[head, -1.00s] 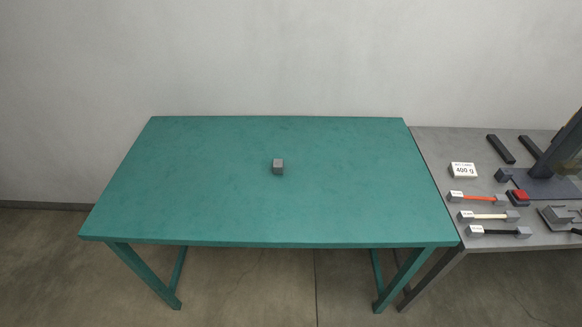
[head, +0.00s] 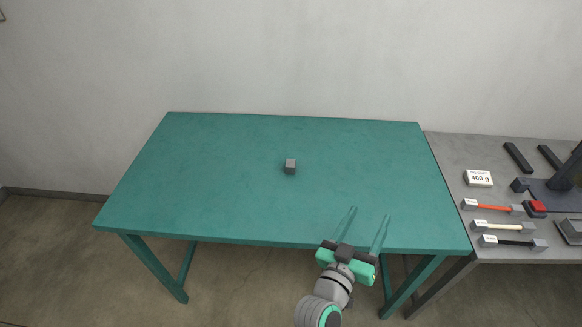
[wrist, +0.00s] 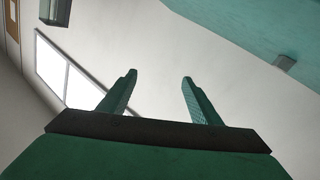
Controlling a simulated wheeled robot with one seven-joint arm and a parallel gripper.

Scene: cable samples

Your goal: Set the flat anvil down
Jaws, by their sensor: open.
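A small grey block (head: 290,167), the only thing on the green table (head: 220,190), stands near the middle of the top; I take it to be the flat anvil, though no label shows. It also shows in the wrist view (wrist: 285,62), at the upper right on the green surface. My gripper (head: 371,212) is open and empty, over the table's front edge, to the right of the block and well apart from it. Its two green fingers are spread in the wrist view (wrist: 159,76), with nothing between them.
A grey bench (head: 450,170) adjoins the table on the right. It carries a "400 g" sign (head: 478,178), labelled samples with red (head: 493,208), white and black cables, a red button-like block (head: 536,208) and a dark stand (head: 565,180). The rest of the green top is clear.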

